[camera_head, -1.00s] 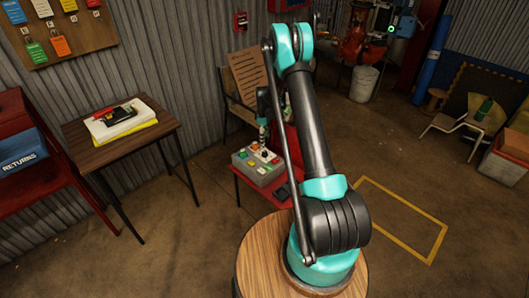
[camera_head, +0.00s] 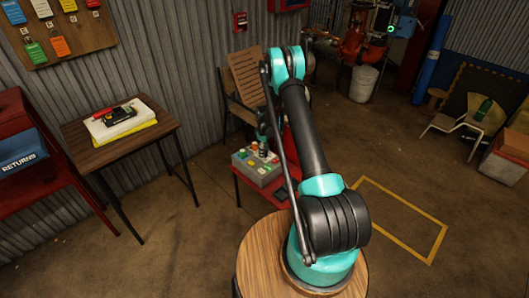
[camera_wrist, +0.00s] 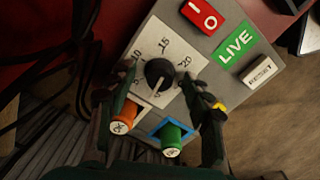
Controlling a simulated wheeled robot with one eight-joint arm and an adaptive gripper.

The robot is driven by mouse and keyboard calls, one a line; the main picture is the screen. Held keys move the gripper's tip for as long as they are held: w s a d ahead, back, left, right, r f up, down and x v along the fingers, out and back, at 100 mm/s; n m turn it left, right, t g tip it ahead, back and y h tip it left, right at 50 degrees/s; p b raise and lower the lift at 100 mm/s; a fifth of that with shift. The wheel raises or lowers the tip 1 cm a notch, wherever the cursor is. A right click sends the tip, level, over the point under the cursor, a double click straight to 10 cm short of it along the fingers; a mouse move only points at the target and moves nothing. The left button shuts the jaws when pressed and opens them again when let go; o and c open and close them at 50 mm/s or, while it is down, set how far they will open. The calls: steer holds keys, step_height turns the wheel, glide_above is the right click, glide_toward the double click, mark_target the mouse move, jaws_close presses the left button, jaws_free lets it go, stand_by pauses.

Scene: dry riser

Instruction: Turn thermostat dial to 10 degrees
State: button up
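The black thermostat dial (camera_wrist: 158,74) sits on a pale scale plate (camera_wrist: 176,48) marked 5, 10, 15 and 20. A pale pointer line shows on its lower part, but I cannot tell its exact reading. The plate is on a grey control box (camera_wrist: 226,88), which also shows in the head view (camera_head: 260,172). My gripper (camera_wrist: 160,83) is open, its two dark fingers on either side of the dial with visible gaps. In the head view my gripper (camera_head: 263,146) is just above the box, partly hidden by my arm.
Near the dial are an orange OK knob (camera_wrist: 124,116), a green knob (camera_wrist: 172,138), a red switch (camera_wrist: 202,17), a green LIVE label (camera_wrist: 236,42) and a RESET button (camera_wrist: 259,71). The box stands on a red table (camera_head: 243,189).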

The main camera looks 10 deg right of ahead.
steer(key=c, duration=1)
steer(key=shift+m, duration=0.3)
steer(key=m, duration=0.9)
steer(key=shift+m, duration=0.3)
steer(key=m, duration=0.4)
steer(key=shift+m, duration=0.3)
steer(key=m, duration=0.4)
steer(key=shift+m, duration=0.4)
